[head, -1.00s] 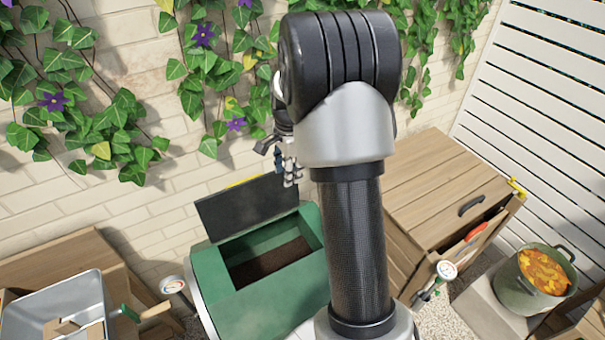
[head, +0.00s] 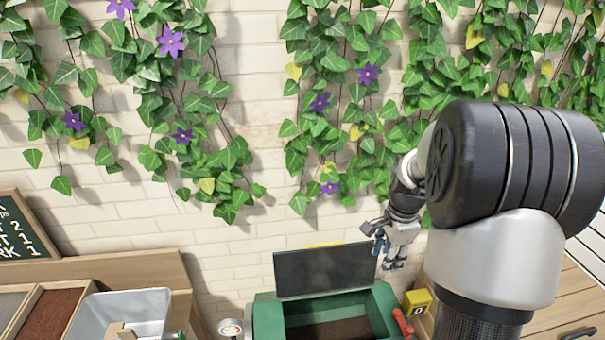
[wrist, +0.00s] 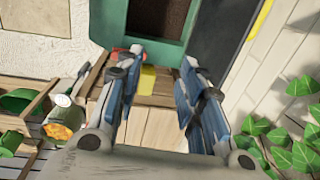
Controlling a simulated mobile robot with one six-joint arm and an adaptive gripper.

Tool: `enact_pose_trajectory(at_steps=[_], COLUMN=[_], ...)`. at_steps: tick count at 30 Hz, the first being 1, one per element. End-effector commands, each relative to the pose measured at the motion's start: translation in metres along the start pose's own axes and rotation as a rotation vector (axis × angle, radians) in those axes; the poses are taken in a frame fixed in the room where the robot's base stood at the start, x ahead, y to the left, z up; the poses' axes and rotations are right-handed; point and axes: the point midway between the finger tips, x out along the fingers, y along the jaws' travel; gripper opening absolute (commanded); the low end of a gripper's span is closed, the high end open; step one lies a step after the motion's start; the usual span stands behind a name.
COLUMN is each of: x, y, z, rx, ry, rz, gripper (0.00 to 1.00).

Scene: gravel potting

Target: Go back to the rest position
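My gripper (head: 388,258) hangs in the air beside the raised dark lid of a green bin, small and partly behind my arm in the head view. In the wrist view my gripper (wrist: 160,60) has its two blue-grey fingers spread apart with nothing between them. The green bin (head: 268,318) stands against the wall with dark soil (head: 330,329) inside. The same bin shows at the top of the wrist view (wrist: 114,22), beyond the fingertips.
A yellow box (head: 417,302) and a red handle (head: 402,322) are right of the bin. A grey tub (head: 145,305) and a soil tray (head: 48,312) are at left. Ivy (head: 190,80) covers the wall. A wooden cabinet (head: 563,300) stands at right.

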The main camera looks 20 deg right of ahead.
Motion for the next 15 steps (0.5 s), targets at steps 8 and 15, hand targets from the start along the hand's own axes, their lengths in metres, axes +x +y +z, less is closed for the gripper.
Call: enact_pose_trajectory(at_steps=[8, 15], x=[0.006, 0.027], y=[-0.012, -0.049], z=[0.004, 0.015], rx=[-0.003, -0.003], ry=[0.0, -0.001], rz=[0.0, 0.001], gripper=[0.35, 0.35])
